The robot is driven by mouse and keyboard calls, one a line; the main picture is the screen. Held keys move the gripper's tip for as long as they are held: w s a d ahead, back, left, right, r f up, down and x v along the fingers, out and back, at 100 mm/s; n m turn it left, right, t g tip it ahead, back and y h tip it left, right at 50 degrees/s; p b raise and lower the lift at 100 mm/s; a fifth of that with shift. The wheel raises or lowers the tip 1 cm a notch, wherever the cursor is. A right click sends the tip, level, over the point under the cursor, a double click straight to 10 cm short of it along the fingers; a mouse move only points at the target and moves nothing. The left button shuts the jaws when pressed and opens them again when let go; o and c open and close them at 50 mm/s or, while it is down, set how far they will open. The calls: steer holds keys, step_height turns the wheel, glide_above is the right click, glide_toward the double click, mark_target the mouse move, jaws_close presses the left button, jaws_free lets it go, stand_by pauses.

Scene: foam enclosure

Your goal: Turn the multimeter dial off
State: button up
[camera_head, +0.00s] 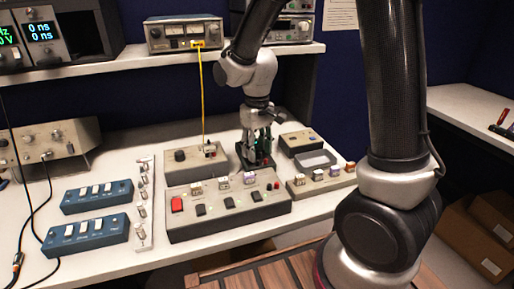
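My gripper (257,152) points straight down over a small dark device (242,158) on the bench, behind the large beige switch panel. This device may be the multimeter, with small red and green spots near its front right. Its dial is hidden by my gripper, and no dial setting can be read. The fingers are at or just above its top; I cannot tell whether they touch it. The fingers are too small to tell whether they are open or shut.
The beige panel (229,218) with switches stands in front. A grey box (193,160) with a knob and yellow cable is at left. Blue switch boxes (98,231) lie left. A shelf with instruments (184,34) is above.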

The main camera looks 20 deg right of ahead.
jaws_close()
steer(key=n, duration=0.4)
steer(key=shift+n, duration=2.6)
steer(key=shift+o, duration=0.8)
jaws_free()
